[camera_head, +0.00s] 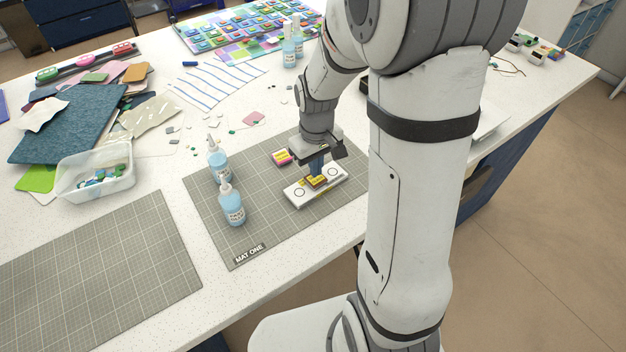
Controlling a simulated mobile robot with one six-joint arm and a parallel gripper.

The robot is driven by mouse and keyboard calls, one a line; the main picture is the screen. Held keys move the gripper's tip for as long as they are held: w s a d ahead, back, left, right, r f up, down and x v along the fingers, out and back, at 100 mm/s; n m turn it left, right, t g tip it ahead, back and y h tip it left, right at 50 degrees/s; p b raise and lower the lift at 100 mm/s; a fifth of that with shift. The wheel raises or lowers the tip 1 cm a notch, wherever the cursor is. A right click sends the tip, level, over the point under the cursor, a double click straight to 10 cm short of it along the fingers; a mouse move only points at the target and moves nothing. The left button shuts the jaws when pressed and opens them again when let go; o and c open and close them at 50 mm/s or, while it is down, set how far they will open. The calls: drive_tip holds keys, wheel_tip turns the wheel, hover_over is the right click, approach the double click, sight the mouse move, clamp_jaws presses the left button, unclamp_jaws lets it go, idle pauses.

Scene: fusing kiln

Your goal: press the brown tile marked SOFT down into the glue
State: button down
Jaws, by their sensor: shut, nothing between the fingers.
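A small brown-orange tile (316,182) sits on a white block (301,196) with circle marks, on the grey mat labelled MAT ONE (215,222). Its marking is too small to read. My gripper (317,172) is shut and empty, pointing down right over the tile. The fingertips look at or just above its top; I cannot tell if they touch. Any glue under the tile is hidden. A small stack with a yellow top and pink below (282,158) lies on the mat just left of my gripper.
Two blue glue bottles (232,205) (217,160) stand on the mat to the left. A white tub of glass pieces (95,183) and coloured sheets (75,118) lie farther left. The front left cutting mat (110,265) is clear.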

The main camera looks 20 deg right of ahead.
drive_tip(key=shift+f+b, duration=0.65)
drive_tip(key=shift+f, duration=0.2)
idle(0.3)
drive_tip(key=shift+r, duration=0.1)
idle(0.4)
drive_tip(key=shift+r+p, duration=2.55)
drive_tip(key=shift+r, duration=0.9)
drive_tip(key=s+r+m+t, duration=0.3)
drive_tip(key=s+r, duration=1)
drive_tip(key=s, duration=0.1)
drive_tip(key=shift+s+a+m, duration=0.25)
drive_tip(key=shift+a+m, duration=0.05)
drive_tip(key=shift+a, duration=0.05)
